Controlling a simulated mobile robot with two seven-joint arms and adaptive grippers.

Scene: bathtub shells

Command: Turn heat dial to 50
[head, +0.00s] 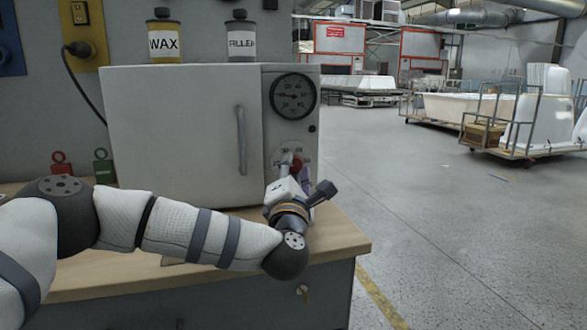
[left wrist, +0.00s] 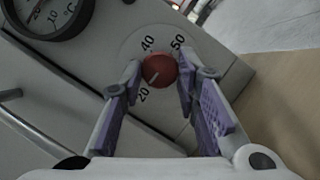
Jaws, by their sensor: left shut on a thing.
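The heat dial is a red knob (left wrist: 159,70) on the oven front, with 20, 40 and 50 readable around it in the left wrist view. Its white mark points down-left, toward the 20. My left gripper (left wrist: 158,76) is shut on the knob, one purple-padded finger on each side. A finger covers part of the scale. In the head view the red knob (head: 297,164) shows partly behind my left gripper (head: 293,172), below the round gauge. The white oven (head: 175,130) stands on the bench with its door shut. My right gripper is in neither view.
A round temperature gauge (head: 293,96) sits above the dial. The oven door handle (head: 241,140) is left of it. Wax (head: 165,42) and filler (head: 241,42) cans stand on top. The wooden bench (head: 345,240) ends just right of the oven; open floor lies beyond.

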